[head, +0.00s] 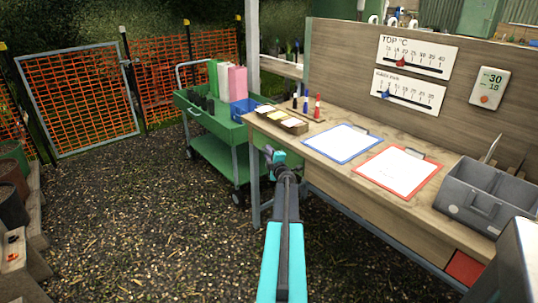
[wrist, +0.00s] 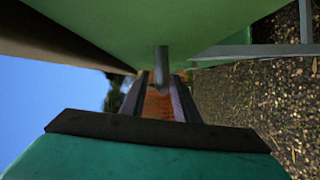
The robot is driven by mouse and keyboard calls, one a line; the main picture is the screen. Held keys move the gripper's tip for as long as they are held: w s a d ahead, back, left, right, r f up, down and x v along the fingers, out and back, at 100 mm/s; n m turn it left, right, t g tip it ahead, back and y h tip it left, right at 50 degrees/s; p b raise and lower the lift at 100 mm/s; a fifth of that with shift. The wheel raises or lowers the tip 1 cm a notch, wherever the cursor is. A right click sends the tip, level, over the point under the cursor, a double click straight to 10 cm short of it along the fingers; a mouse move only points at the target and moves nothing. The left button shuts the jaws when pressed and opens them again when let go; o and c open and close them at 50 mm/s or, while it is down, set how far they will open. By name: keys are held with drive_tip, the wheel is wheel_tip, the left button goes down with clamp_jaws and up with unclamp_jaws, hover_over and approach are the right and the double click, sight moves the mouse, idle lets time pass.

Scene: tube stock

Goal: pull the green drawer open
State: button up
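The green drawer (head: 257,157) is under the left end of the wooden bench, and my arm hides much of its front. In the wrist view its green face (wrist: 150,25) fills the top, close to my gripper. A grey bar-like handle (wrist: 162,62) stands out from that face. My gripper (wrist: 160,90) has its two dark fingers apart, with the handle in line with the gap between them. I cannot tell whether they touch it. In the head view my gripper (head: 269,153) is at the drawer front. The drawer looks closed, though little of it shows.
The wooden bench (head: 330,178) carries clipboards, small trays and a grey bin (head: 487,195). A red drawer (head: 464,268) is under its right end. A metal post (head: 254,100) stands at its left corner. A green cart (head: 225,128) stands behind. Gravel at left is clear.

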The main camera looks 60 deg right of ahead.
clamp_jaws()
drive_tip(key=shift+s+a, duration=0.1)
drive_tip(key=shift+s, duration=0.05)
